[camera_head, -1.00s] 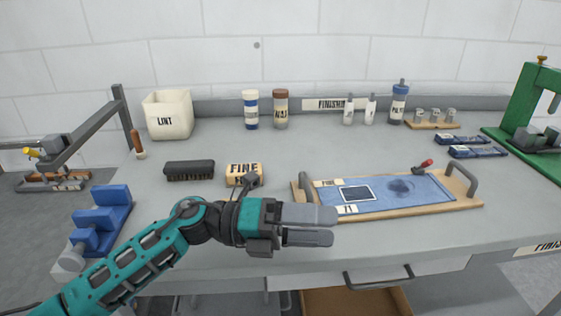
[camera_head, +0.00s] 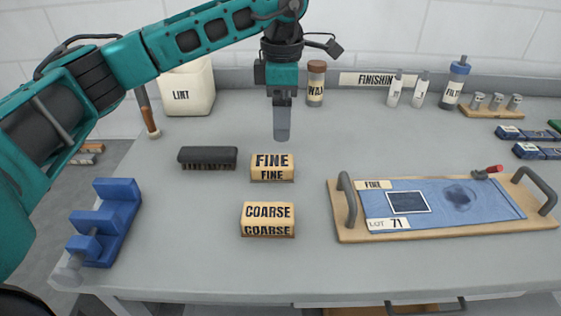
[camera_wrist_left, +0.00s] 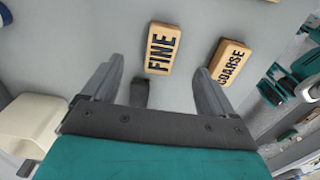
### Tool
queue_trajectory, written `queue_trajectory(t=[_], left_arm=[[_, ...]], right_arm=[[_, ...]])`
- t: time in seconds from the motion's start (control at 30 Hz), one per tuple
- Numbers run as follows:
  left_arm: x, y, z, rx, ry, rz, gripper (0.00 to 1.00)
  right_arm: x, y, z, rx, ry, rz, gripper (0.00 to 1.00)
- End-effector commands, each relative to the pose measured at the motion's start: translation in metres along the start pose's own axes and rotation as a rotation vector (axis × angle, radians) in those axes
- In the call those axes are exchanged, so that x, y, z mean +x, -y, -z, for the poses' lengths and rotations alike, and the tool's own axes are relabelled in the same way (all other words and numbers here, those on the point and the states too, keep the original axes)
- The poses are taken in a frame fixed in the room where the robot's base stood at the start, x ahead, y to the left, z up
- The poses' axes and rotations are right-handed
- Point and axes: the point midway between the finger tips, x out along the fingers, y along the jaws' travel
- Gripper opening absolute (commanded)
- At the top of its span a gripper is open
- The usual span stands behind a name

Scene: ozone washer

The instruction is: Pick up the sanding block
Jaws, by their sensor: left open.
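A tan sanding block marked FINE (camera_head: 272,168) lies on the grey table, and a second one marked COARSE (camera_head: 268,219) lies nearer the front edge. My left gripper (camera_head: 282,137) points down above the table, behind the FINE block and apart from it. In the left wrist view, the open, empty gripper (camera_wrist_left: 155,85) has the FINE block (camera_wrist_left: 162,48) beyond its fingertips, between their lines. My right gripper is not in view.
A dark brush (camera_head: 207,157) lies left of the FINE block. A blue stepped holder (camera_head: 106,222) stands at the left. A wooden tray (camera_head: 352,236) with handles and a blue sheet lies to the right. A LINT bin (camera_head: 188,92) and bottles stand behind.

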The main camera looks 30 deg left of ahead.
Motion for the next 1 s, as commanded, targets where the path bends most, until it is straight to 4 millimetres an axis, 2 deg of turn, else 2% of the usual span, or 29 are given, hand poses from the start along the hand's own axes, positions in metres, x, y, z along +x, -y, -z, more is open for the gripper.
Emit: queue_trajectory(t=[0.1, 0.3, 0.53, 0.8, 1.0], left_arm=[[0.026, 0.002, 0.0, 0.002, -0.001, 0.006, 0.87], [0.056, 0.002, 0.0, 0.002, 0.002, 0.005, 0.87], [0.074, 0.003, 0.002, 0.002, 0.002, 0.006, 0.87], [0.111, 0.005, 0.004, 0.003, 0.004, 0.006, 0.87], [0.116, 0.004, 0.004, 0.002, 0.004, 0.004, 0.87]], right_arm=[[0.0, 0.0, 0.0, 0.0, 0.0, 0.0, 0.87], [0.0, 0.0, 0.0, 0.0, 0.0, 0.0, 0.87], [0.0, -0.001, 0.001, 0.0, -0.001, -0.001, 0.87], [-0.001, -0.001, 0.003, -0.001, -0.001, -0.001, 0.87], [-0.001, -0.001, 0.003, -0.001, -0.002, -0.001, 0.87]])
